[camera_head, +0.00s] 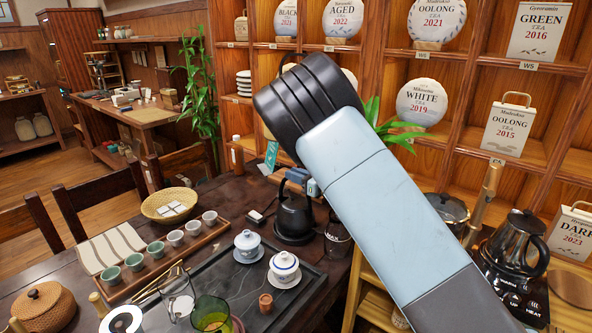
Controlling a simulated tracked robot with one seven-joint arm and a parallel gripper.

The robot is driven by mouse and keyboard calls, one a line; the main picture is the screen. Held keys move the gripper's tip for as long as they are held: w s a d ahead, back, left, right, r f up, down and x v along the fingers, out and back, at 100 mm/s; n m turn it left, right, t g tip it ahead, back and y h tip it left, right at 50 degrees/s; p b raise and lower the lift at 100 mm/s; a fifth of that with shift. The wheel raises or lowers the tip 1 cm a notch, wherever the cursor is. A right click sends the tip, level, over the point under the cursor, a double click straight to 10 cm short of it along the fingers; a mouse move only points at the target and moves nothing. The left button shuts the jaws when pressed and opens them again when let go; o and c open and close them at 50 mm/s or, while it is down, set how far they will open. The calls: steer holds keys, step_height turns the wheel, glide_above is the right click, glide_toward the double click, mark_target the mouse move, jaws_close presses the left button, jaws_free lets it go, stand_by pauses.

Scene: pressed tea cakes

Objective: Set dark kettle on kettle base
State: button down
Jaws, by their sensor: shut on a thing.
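The dark kettle (295,214) is upright near the right end of the dark tea table, its spout toward the left. A dark, low round shape directly below it looks like the kettle base (293,238). I cannot tell whether the kettle rests on it or hangs just above. My gripper (300,180) is mostly hidden behind my pale blue arm, with a small part showing at the top of the kettle. It is shut at the kettle's handle, though the fingers and the grip itself are hidden.
A black tea tray (205,292) holds two lidded white cups (248,245) (284,268). A dark glass (337,238) stands close right of the kettle. Another shiny kettle (515,240) stands on a heater at right. Shelves of tea cakes rise behind.

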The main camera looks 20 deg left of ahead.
steer(key=c, duration=1)
jaws_free()
steer(key=shift+c, duration=0.2)
steer(key=v, duration=1.2)
